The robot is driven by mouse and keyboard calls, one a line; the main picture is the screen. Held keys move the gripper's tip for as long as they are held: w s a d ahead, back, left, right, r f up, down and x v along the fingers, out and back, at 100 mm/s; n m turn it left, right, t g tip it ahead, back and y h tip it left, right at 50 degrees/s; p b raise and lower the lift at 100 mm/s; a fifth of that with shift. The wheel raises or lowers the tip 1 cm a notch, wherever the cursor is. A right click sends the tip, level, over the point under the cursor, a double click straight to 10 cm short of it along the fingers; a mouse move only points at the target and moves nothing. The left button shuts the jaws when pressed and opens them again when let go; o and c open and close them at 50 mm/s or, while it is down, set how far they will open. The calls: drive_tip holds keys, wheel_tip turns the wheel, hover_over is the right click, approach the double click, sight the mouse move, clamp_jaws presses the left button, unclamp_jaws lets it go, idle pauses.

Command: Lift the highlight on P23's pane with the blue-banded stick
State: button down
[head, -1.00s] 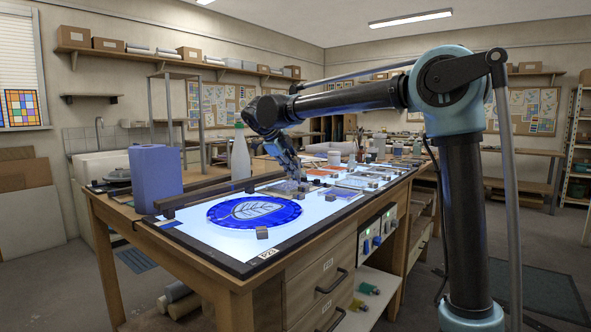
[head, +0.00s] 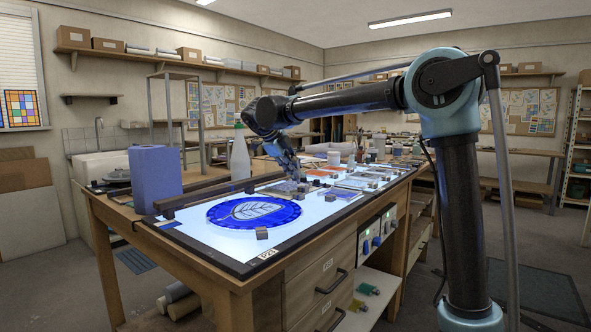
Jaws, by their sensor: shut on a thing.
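A round blue pane (head: 226,216) with a pale leaf design lies flat on the lit glass top of the light table (head: 213,239). A label reading P23 (head: 267,254) is on the table's front edge below it. My gripper (head: 301,178) points down over the table, to the right of and beyond the pane. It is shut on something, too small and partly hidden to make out. I cannot pick out a blue band or a stick. The highlight on the pane cannot be told apart at this size.
A blue-violet block (head: 155,178) and a white bottle (head: 240,155) stand at the table's back left. Small grey weights, one of them (head: 262,233) at the pane's front edge, sit on the glass. Other panes (head: 352,184), jars and cups (head: 334,158) crowd the right.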

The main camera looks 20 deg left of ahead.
drive_tip(key=shift+s+a, duration=0.15)
drive_tip(key=shift+s, duration=0.2)
drive_tip(key=shift+r, duration=2.55)
